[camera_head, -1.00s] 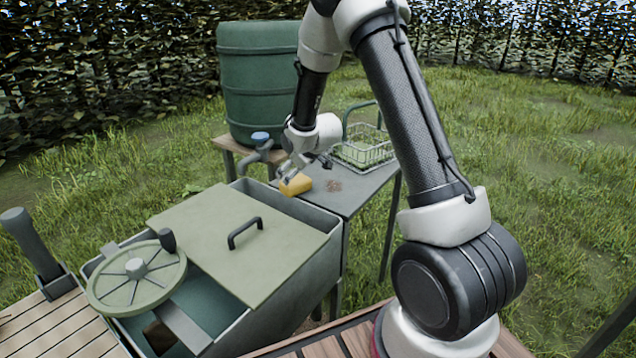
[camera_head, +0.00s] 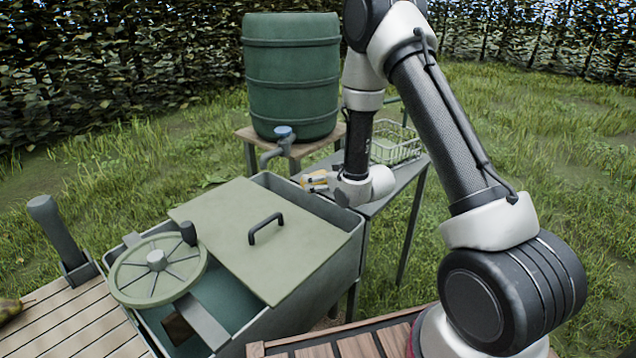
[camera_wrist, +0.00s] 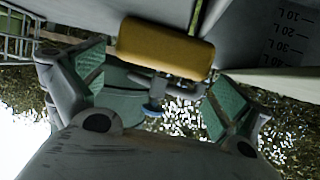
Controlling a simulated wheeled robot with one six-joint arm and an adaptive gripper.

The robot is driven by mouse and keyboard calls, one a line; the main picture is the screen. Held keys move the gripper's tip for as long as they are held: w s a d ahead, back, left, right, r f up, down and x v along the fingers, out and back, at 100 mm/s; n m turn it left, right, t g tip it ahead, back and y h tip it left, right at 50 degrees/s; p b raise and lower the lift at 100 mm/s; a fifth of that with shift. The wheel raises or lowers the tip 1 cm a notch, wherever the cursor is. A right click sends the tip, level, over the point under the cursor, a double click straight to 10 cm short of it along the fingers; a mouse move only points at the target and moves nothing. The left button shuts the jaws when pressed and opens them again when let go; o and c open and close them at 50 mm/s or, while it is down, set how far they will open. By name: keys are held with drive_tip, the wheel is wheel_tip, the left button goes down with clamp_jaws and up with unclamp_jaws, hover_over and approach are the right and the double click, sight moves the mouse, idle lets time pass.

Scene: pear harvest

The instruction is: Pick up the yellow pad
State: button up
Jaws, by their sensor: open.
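The yellow pad (camera_wrist: 165,48) is a rounded block lying crosswise at the top of the wrist view. My gripper (camera_wrist: 158,85) is open, with one green-lined finger toward each end of the pad. The left finger's tip is close to the pad's left end, and the right fingertip is lower and just off its right end. I cannot tell whether either touches it. In the head view my gripper (camera_head: 316,182) points left, low at the near end of the grey table (camera_head: 385,192). Only bits of yellow show there among the fingers; the rest of the pad is hidden.
A grey bin with a green lid (camera_head: 215,232) and black handle stands in front of the table. A green barrel (camera_head: 291,80) with a blue-topped tap (camera_head: 283,133) is behind my gripper. A wire basket (camera_head: 398,148) sits at the table's far end.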

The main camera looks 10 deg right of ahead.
drive_tip(key=x, duration=0.3)
drive_tip(key=shift+w+f, duration=0.2)
drive_tip(key=shift+w, duration=0.1)
drive_tip(key=shift+c, duration=0.2)
drive_tip(key=c, duration=0.7)
drive_tip(key=shift+c, duration=0.2)
